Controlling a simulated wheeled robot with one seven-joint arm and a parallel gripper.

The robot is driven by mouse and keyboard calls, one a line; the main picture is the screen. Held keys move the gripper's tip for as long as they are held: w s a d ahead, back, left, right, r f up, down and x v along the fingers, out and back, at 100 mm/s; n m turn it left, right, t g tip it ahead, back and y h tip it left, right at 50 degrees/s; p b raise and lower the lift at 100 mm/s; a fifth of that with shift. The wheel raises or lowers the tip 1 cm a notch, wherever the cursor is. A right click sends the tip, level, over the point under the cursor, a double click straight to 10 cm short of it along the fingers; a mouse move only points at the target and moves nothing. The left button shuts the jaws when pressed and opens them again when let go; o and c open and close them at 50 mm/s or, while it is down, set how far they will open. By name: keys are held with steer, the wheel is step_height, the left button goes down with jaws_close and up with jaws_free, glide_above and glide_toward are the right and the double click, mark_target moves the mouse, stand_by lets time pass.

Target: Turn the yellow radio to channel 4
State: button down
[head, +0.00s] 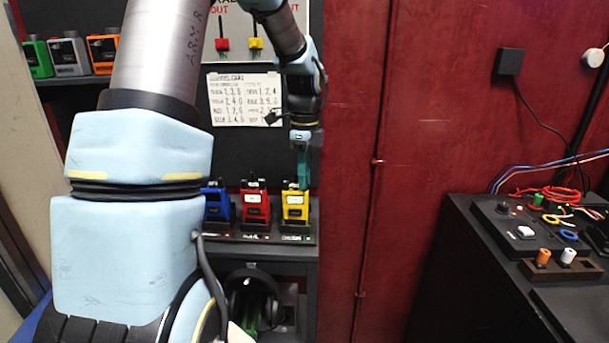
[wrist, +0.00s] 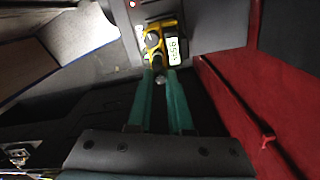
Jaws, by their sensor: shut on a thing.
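The yellow radio (head: 296,206) stands upright at the right end of a row of three radios on a dark shelf. My gripper (head: 304,184) comes down from above onto the radio. In the wrist view the teal fingers of my gripper (wrist: 163,72) are close together at the radio's near edge, shut on a small knob there. The fingertips partly hide that knob, and its channel setting cannot be read.
A red radio (head: 255,207) and a blue radio (head: 217,206) stand just left of the yellow one. A written chart (head: 243,98) hangs on the panel behind. A red wall (head: 345,220) is close on the right. A dark bench (head: 470,235) with cables stands farther right.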

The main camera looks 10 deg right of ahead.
steer(key=shift+n, duration=1.9)
steer(key=c, duration=0.8)
jaws_free()
step_height(320, 180, up, 11)
steer(key=b, duration=0.2)
steer(key=shift+w+f, duration=0.1)
